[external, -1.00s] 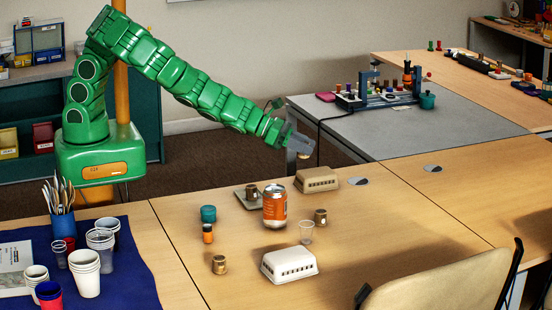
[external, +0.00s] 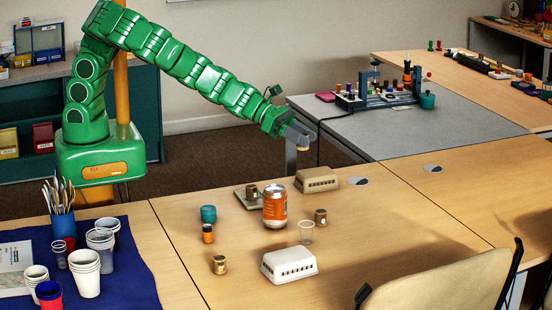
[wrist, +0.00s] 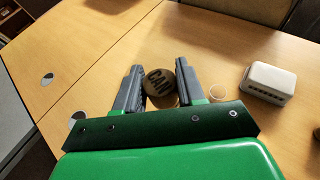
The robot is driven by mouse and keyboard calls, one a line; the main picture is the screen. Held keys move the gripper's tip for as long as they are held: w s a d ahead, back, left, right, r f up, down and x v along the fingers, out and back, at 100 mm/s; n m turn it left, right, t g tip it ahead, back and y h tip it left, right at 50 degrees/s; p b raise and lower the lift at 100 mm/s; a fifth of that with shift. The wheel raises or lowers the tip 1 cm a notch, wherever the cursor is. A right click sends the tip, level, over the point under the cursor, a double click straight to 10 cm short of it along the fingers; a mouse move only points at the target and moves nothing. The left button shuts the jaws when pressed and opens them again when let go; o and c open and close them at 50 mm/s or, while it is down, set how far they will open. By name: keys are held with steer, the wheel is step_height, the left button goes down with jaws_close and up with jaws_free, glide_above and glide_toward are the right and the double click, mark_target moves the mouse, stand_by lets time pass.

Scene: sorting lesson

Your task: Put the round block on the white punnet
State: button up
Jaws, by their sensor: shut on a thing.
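My gripper (external: 299,141) is shut on the round block (external: 298,150), a small tan-brown piece below the fingers, held in the air above the far edge of the table. The white punnet (external: 289,265) stands on the near part of the table, slotted side showing, well below and nearer the camera than my gripper. The white punnet also shows in the wrist view (wrist: 269,80), right of the fingers.
A beige punnet (external: 317,180) stands near my gripper. An orange can (external: 275,206), a clear cup (external: 306,232), several brass-coloured cylinders (external: 219,264) and a teal pot (external: 208,214) stand around the middle. A chair (external: 450,285) is at the near edge. The table's right part is clear.

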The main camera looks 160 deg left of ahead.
steer(key=w+d+m+t+h, duration=0.3)
steer(key=w+d+m+h, duration=0.3)
steer(key=w+d, duration=0.35)
steer(key=w+d+r+m+h, duration=0.1)
steer(key=w+d+m+h, duration=0.1)
steer(key=d+m+h, duration=0.5)
steer(key=d+h, duration=0.2)
steer(key=d, duration=0.1)
steer(key=shift+w+d+r+m+g, duration=0.4)
step_height(320, 180, down, 5)
glide_above(289, 256)
steer(key=shift+s+f, duration=0.15)
steer(key=shift+f, duration=2.2)
steer(key=shift+s+f, duration=0.15)
steer(key=shift+f, duration=2.2)
steer(key=shift+w+a+f, duration=0.1)
steer(key=shift+w+f, duration=0.2)
steer(key=shift+f, duration=1.55)
